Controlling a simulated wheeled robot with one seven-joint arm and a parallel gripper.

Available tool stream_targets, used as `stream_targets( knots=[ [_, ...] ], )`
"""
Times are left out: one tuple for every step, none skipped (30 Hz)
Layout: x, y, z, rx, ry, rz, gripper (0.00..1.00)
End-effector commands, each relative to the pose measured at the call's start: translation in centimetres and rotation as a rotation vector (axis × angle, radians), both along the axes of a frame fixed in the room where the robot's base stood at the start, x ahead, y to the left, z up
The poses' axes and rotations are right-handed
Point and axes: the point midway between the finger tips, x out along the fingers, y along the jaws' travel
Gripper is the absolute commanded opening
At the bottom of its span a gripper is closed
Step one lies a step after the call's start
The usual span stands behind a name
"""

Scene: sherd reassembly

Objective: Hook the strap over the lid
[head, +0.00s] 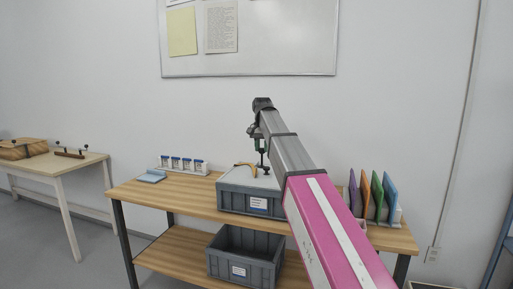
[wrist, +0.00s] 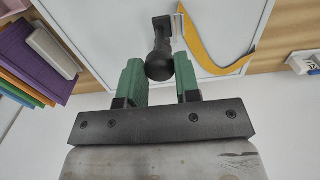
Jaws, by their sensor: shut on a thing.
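My gripper (head: 261,148) is above the grey crate (head: 235,200) on the workbench. In the wrist view its green fingers (wrist: 159,66) are shut on a black ball-ended knob (wrist: 160,63). The knob's dark stem runs down toward the pale lid (wrist: 217,38); the contact at its base is hard to make out. The yellow strap (wrist: 207,48) lies curved across the lid, right of the knob in the wrist view. One end is beside a thin metal bar, and the other bends toward the lid's edge. In the head view the strap (head: 246,165) shows as a small arch left of the gripper.
An open grey crate (head: 240,257) stands on the lower shelf. A rack of blue-and-white vials (head: 183,164) and a blue pad (head: 152,176) are at the bench's left. Coloured folders (head: 377,196) stand at the right.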

Motion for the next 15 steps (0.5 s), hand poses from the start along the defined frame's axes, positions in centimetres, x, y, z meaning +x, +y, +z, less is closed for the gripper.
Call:
stream_targets(
  knots=[
    [-0.2,-0.5,0.0,0.000,0.000,-0.001,0.00],
    [-0.3,-0.7,0.0,0.000,0.000,-0.001,0.00],
    [-0.4,-1.0,-0.1,0.000,0.000,-0.001,0.00],
    [-0.5,-1.3,-0.1,0.000,0.000,-0.002,0.00],
    [-0.6,-1.6,-0.1,0.000,0.000,-0.002,0.00],
    [-0.7,-1.9,-0.1,0.000,0.000,-0.001,0.00],
    [-0.8,-2.1,-0.1,0.000,0.000,-0.001,0.00],
    [-0.8,-2.4,-0.1,0.000,0.000,-0.001,0.00],
    [-0.9,-2.7,-0.1,0.000,0.000,-0.001,0.00],
    [-1.0,-2.9,-0.1,0.000,0.000,-0.001,0.00],
    [-1.1,-3.1,-0.1,0.000,0.000,-0.001,0.00],
    [-1.2,-3.5,-0.1,0.000,0.000,-0.001,0.00],
    [-1.3,-3.7,-0.1,0.000,0.000,-0.001,0.00],
    [-1.4,-3.9,-0.1,0.000,0.000,-0.002,0.00],
    [-1.5,-4.3,-0.1,0.000,0.000,-0.002,0.00]
  ],
)
